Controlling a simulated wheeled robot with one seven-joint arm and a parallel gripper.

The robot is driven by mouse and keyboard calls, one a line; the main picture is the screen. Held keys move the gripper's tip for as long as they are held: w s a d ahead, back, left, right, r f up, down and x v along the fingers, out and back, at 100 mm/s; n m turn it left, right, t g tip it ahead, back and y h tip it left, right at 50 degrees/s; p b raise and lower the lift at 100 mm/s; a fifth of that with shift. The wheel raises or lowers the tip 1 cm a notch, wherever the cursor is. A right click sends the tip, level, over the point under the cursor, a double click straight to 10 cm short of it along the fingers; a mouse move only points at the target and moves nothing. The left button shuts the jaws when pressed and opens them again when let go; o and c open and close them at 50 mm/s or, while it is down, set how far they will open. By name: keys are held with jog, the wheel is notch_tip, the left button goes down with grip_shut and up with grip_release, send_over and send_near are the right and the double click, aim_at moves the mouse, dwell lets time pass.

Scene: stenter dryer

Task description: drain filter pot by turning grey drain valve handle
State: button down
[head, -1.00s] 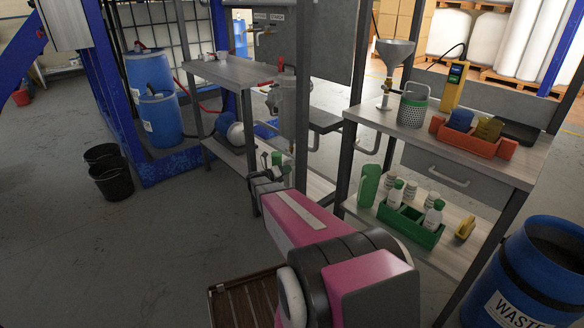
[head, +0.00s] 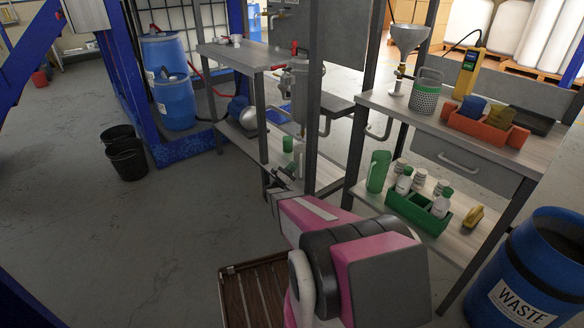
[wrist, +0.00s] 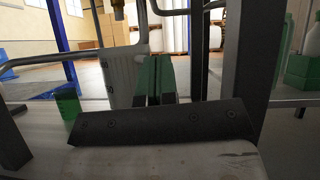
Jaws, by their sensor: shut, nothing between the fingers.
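The filter pot (head: 299,82) is a grey metal vessel with a red-tipped part on top, mounted at the narrow bench in the head view. My gripper (head: 291,174) is low in front of the bench, below the pot. In the wrist view its green fingers (wrist: 154,78) are together, with nothing between them. A brass fitting (wrist: 119,10) and bent grey pipes show above and left of the fingers. I cannot make out the grey drain valve handle for certain in either view. The fingers appear apart from the fitting.
A green cup (wrist: 68,103) stands left of my fingers on the lower shelf. Dark uprights flank my gripper. At the right, a bench (head: 440,125) holds a funnel, a mesh basket and an orange tray. Black buckets (head: 126,158) stand on open floor at left.

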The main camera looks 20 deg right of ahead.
jog(key=w+d+r, duration=0.2)
jog(key=d+r, duration=0.3)
jog(key=r, duration=0.2)
jog(key=shift+w+d+r, duration=0.3)
jog(key=shift+w+d, duration=0.05)
jog(key=shift+d+r, duration=0.1)
jog(key=shift+r, duration=0.95)
jog(key=shift+s, duration=0.1)
